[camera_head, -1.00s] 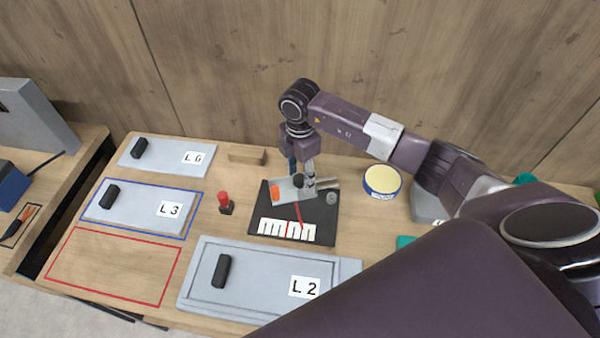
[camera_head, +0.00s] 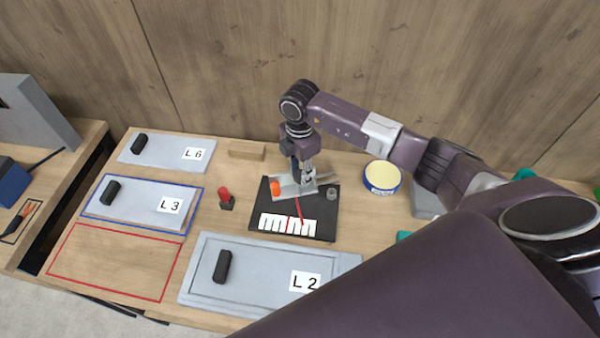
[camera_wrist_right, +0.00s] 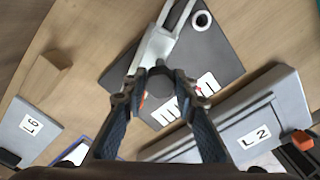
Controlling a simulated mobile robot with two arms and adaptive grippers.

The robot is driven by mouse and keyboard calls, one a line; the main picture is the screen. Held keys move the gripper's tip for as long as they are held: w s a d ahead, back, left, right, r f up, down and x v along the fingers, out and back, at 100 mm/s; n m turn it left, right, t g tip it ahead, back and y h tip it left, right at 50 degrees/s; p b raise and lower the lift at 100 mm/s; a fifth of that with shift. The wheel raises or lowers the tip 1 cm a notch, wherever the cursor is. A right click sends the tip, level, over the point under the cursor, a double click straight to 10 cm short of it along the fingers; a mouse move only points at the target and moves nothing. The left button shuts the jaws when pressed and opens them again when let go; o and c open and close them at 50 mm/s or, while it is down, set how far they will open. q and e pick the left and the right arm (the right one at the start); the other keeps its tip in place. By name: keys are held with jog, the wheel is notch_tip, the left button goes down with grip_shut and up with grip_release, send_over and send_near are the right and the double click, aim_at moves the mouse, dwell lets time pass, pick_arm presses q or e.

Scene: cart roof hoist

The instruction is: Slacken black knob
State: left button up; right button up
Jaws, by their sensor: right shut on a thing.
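The black knob (camera_wrist_right: 160,84) sits on a grey metal bracket (camera_head: 287,188) on a black base plate (camera_head: 322,222). My right gripper (camera_wrist_right: 159,80) points down over it, its fingers shut on the knob from both sides. In the head view my right gripper (camera_head: 306,180) hides most of the knob. An orange piece (camera_head: 275,187) is at the bracket's left end. A thin red pointer (camera_head: 299,210) lies over a white marked scale (camera_head: 287,223) at the plate's front. My left gripper is not in view.
Grey panels L6 (camera_head: 165,149), L3 (camera_head: 137,203) and L2 (camera_head: 262,288) lie around the plate. A red-topped part (camera_head: 225,197) stands left of it, a wooden block (camera_head: 247,151) behind, and a round yellow-topped tin (camera_head: 382,176) to the right. The red outlined area is empty.

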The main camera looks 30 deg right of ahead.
jog(key=shift+f+n+b, duration=0.15)
jog(key=shift+n+b, duration=0.75)
jog(key=n+b, duration=1.1)
jog(key=n, duration=0.1)
jog(key=shift+f+n+b, duration=0.1)
jog(key=shift+n+b, duration=0.2)
jog(key=n+b, duration=0.3)
jog(key=shift+n, duration=0.3)
jog(key=n+b, duration=0.3)
jog(key=n, duration=0.1)
jog(key=shift+b, duration=0.35)
jog(key=n+b, duration=0.2)
jog(key=n, duration=0.3)
jog(key=shift+b, duration=0.4)
jog(key=n+b, duration=0.2)
jog(key=n, duration=0.2)
jog(key=n+b, duration=0.1)
jog(key=n, duration=0.3)
jog(key=shift+s+n+b, duration=0.1)
jog(key=shift+n+b, duration=0.2)
jog(key=shift+n, duration=0.3)
